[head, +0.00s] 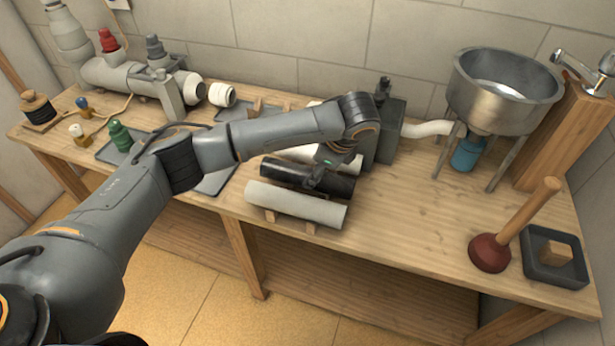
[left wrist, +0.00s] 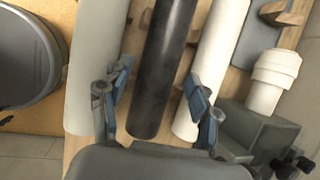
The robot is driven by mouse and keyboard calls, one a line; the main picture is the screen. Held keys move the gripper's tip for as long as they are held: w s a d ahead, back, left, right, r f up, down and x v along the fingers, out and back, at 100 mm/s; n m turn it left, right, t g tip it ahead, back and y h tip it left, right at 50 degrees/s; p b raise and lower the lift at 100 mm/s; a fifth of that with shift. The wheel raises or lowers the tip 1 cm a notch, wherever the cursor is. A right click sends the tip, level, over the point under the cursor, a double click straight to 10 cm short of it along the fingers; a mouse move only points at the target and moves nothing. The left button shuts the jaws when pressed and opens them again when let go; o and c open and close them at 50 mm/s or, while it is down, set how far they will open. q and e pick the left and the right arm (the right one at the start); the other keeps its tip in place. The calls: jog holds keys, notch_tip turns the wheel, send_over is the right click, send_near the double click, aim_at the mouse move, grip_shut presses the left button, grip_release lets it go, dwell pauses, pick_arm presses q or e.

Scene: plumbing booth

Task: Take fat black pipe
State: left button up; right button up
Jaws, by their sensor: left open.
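The fat black pipe (head: 285,174) lies on wooden supports on the bench, between a light grey pipe (head: 297,205) in front and a cream pipe (head: 312,154) behind. My left gripper (head: 318,182) is over the right part of the black pipe and hides some of it. In the left wrist view the black pipe (left wrist: 164,65) runs between the open fingers of the gripper (left wrist: 157,78), with a gap to each finger. One finger overlaps the grey pipe's edge (left wrist: 95,65), the other the cream pipe (left wrist: 212,65). My right gripper is not in view.
A dark grey block-shaped fixture (head: 389,125) stands right beside the pipes. A metal sink bowl (head: 505,95), a plunger (head: 490,252) and a dark tray (head: 540,278) are further right. Pipe fittings (head: 115,78) stand at the back left. The bench front right of the pipes is clear.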

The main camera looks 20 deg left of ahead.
pick_arm(q)
jog(key=x, duration=0.5)
jog(key=shift+w+d+f, duration=0.1)
jog(key=shift+d, duration=0.15)
jog(key=c, duration=1)
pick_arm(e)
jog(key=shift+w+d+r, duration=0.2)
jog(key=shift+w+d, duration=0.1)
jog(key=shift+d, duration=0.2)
